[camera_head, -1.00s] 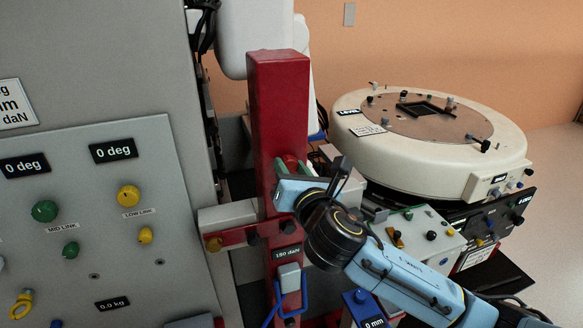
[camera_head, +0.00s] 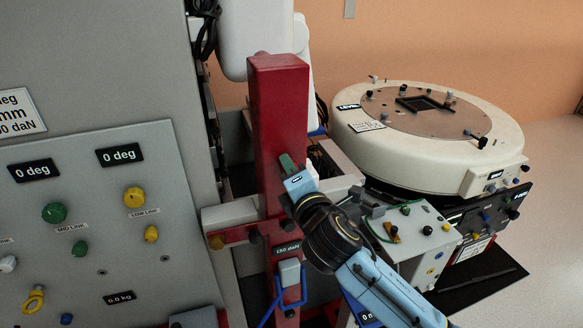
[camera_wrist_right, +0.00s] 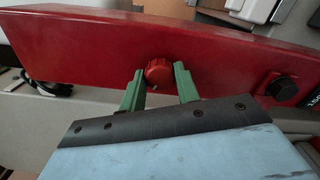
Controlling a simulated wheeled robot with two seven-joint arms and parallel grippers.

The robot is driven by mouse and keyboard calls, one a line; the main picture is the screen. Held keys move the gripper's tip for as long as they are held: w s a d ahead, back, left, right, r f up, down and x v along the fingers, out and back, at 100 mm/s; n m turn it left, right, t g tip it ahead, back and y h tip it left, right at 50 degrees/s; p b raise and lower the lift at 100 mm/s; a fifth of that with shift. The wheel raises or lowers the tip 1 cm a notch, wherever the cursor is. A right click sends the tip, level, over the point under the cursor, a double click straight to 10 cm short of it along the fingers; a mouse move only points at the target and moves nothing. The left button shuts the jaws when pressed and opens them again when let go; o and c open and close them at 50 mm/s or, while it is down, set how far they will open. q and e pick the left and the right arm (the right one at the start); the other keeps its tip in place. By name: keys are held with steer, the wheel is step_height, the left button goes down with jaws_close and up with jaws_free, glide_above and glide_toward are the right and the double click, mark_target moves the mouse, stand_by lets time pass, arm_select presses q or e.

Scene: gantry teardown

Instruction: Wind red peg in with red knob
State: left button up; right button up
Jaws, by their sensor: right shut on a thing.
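The red knob (camera_wrist_right: 158,72) sits on the face of the red post (camera_head: 278,105). My right gripper (camera_head: 288,164) reaches the post from the lower right and hides the knob in the head view. In the right wrist view its two green fingers (camera_wrist_right: 160,82) stand on either side of the knob, shut on it. I cannot pick out the red peg for certain; a small red bump shows on top of the post. My left gripper is not in view.
A black knob (camera_wrist_right: 282,87) sits beside the red one on the post. A red crossbar (camera_head: 240,233) and a "150 daN" display (camera_head: 287,248) are lower. A grey control panel (camera_head: 100,215) stands left; a round cream turntable (camera_head: 430,165) stands right.

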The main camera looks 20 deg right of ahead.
steer(key=m+p, duration=0.3)
steer(key=m, duration=1)
stand_by(0.5)
steer(key=o, duration=1)
steer(key=shift+c, duration=0.2)
steer(key=shift+s, duration=0.1)
steer(key=s+b, duration=0.2)
steer(key=s, duration=1.1)
steer(key=shift+d, duration=0.2)
